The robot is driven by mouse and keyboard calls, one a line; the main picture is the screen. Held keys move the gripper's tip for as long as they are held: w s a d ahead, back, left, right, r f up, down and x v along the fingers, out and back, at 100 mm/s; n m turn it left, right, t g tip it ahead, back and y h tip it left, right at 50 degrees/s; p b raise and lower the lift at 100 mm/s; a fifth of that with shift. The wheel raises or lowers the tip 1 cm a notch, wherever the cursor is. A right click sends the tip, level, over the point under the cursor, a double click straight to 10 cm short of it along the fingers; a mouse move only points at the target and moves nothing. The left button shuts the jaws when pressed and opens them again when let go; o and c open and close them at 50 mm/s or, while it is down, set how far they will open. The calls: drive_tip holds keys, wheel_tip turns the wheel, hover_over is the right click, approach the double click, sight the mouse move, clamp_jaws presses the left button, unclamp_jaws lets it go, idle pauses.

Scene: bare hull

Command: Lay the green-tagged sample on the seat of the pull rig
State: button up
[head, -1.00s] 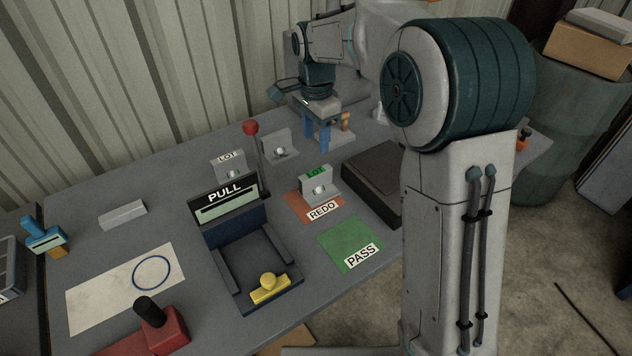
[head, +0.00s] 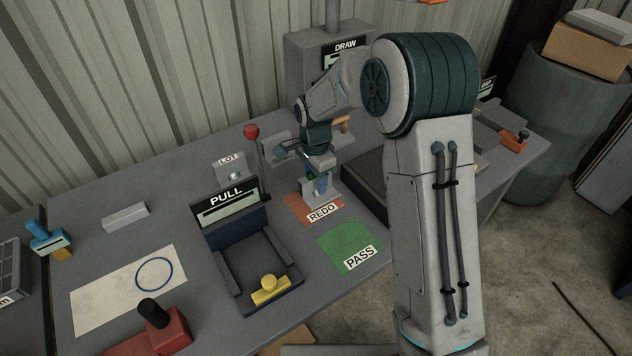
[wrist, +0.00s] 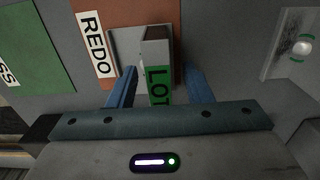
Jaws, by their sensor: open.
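The green-tagged sample (head: 330,193) is a grey L-shaped block standing on the orange REDO mat (head: 296,207). Its green LOT tag shows on its upright part (wrist: 157,52) in the wrist view. My gripper (wrist: 160,88) is open just above it, with one blue finger on each side of the upright; no contact is visible. In the head view my gripper (head: 318,182) partly hides the sample. The pull rig (head: 226,203), with its PULL sign, stands to the left. Its dark seat (head: 250,257) is empty, with a yellow clamp (head: 270,289) at the front edge.
A red-knobbed lever (head: 251,131) rises behind the rig. A white-tagged sample (head: 230,170) and another sample (head: 276,148) stand behind. The green PASS mat (head: 345,240) is empty. A dark box (head: 368,180) lies right of the REDO mat. A red-based stamp (head: 165,330) stands front left.

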drive_tip(key=shift+f, duration=0.45)
clamp_jaws()
drive_tip(key=shift+r, duration=0.1)
drive_tip(key=shift+r, duration=0.6)
wheel_tip(320, 180, up, 3)
drive_tip(key=shift+f+b, duration=0.2)
drive_tip(key=shift+b, duration=0.35)
drive_tip(key=d+r, duration=0.2)
drive_tip(key=d, duration=0.2)
drive_tip(key=d+r+b, duration=0.1)
drive_tip(key=d+r, duration=0.1)
drive_tip(key=d, duration=0.1)
drive_tip(key=d+r, duration=0.3)
drive_tip(key=d, duration=0.1)
drive_tip(key=shift+w+d+b, duration=0.1)
drive_tip(key=shift+d+b, duration=0.2)
drive_tip(key=shift+d, duration=0.05)
